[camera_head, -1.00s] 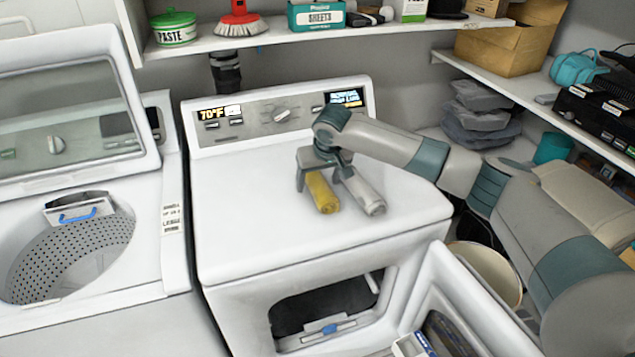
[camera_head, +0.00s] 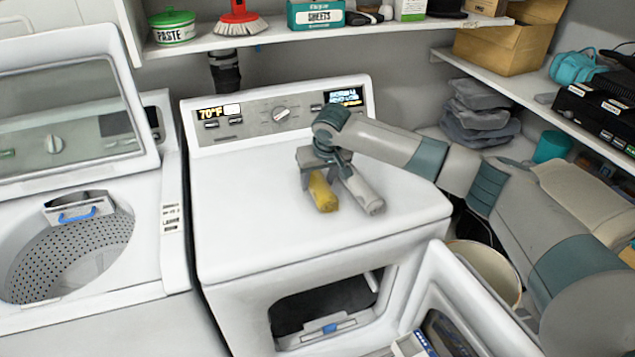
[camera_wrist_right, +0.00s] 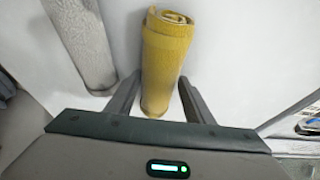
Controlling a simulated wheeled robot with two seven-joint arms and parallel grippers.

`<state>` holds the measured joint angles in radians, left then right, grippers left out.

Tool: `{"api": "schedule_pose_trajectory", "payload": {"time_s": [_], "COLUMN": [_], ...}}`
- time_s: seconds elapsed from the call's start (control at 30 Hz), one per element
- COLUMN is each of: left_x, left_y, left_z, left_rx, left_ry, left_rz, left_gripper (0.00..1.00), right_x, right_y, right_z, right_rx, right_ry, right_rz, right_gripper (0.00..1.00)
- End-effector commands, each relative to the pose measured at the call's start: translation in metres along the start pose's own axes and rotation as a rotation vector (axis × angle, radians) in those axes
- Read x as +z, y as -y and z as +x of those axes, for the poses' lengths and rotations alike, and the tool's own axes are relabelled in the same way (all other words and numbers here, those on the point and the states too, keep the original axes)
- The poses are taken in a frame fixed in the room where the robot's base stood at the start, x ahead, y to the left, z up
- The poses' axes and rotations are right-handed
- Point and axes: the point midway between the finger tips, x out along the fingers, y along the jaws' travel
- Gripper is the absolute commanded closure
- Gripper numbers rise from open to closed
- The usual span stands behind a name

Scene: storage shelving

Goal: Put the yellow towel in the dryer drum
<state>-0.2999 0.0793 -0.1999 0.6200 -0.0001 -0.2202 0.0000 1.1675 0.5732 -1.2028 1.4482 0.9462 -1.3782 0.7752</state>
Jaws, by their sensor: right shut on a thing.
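The yellow towel (camera_head: 323,194) is rolled up and lies on the dryer's white top beside a grey-white rolled towel (camera_head: 362,192). My right gripper (camera_head: 313,180) is shut on the yellow towel near its end. In the right wrist view the two fingers (camera_wrist_right: 157,95) sit on either side of the yellow roll (camera_wrist_right: 166,55), and the grey-white roll (camera_wrist_right: 82,40) lies to the left. The dryer (camera_head: 240,235) has its door (camera_head: 455,290) open at the lower right. The dark drum opening (camera_head: 325,305) shows at the front. My left gripper is out of view.
An open top-loading washer (camera_head: 150,262) with a perforated drum stands to the left. A shelf (camera_head: 270,36) with boxes and a brush runs above. A white bucket (camera_head: 488,268) stands behind the open door. The dryer top's left side is clear.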

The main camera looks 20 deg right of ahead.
Motion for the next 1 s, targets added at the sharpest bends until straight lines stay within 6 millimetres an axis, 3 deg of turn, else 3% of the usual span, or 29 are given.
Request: {"api": "schedule_pose_trajectory", "payload": {"time_s": [0.23, 0.43, 0.83, 1.0], "left_x": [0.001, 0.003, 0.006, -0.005], "left_y": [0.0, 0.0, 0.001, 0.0], "left_z": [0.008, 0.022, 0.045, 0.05], "left_rx": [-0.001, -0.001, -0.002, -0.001], "left_ry": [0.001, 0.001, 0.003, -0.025], "left_rz": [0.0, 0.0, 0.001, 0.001], "left_gripper": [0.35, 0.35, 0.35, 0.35], "right_x": [-0.005, -0.016, 0.025, 0.037], "right_y": [0.001, -0.001, -0.046, -0.059], "right_z": [-0.011, -0.038, -0.102, -0.123], "right_rx": [-0.002, -0.002, 0.0, 0.0], "right_ry": [-0.003, -0.005, -0.004, -0.002], "right_rz": [0.0, 0.002, 0.001, 0.001], "right_gripper": [0.81, 0.81, 0.81, 0.81]}}
